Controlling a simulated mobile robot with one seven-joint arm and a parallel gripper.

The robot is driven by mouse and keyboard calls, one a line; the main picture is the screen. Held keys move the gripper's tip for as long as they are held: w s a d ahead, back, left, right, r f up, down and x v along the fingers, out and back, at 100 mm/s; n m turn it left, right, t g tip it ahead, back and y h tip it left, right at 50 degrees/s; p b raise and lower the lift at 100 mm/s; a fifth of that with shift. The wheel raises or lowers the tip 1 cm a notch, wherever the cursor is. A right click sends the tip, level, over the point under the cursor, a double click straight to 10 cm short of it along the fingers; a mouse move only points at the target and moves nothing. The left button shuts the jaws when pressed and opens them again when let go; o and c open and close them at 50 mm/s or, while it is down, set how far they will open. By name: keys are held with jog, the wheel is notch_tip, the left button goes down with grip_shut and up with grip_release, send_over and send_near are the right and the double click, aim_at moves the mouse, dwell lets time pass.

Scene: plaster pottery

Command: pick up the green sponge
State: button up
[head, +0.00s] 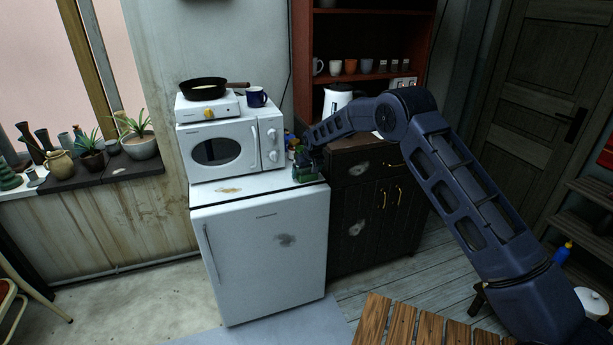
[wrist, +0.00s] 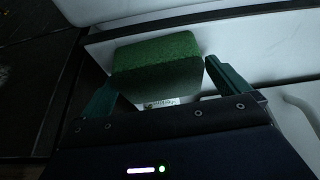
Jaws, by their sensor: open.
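The green sponge (wrist: 155,66) is a rough dark green block in the wrist view. It lies on the white top of the small fridge (head: 258,187), near its right edge. My gripper (wrist: 160,85) is open, with one teal finger at the sponge's left side and the other at its right side. The sponge sits between or just ahead of the fingertips; I cannot tell whether they touch it. In the head view my gripper (head: 304,170) is over the fridge's right corner, and the sponge there is small and hard to separate from the fingers.
A white microwave (head: 232,147) stands on the fridge just left of my gripper. A hot plate (head: 208,106) with a black pan (head: 205,88) and a blue mug (head: 257,97) are on top of it. A dark cabinet (head: 365,200) with a white kettle (head: 337,100) stands to the right.

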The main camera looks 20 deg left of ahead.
jog(key=shift+w+a+f, duration=0.1)
jog(key=shift+a+f, duration=0.05)
jog(key=shift+f, duration=0.25)
jog(key=shift+c, duration=0.4)
jog(key=c, duration=0.7)
jog(key=shift+o, duration=0.2)
jog(key=shift+r, duration=0.15)
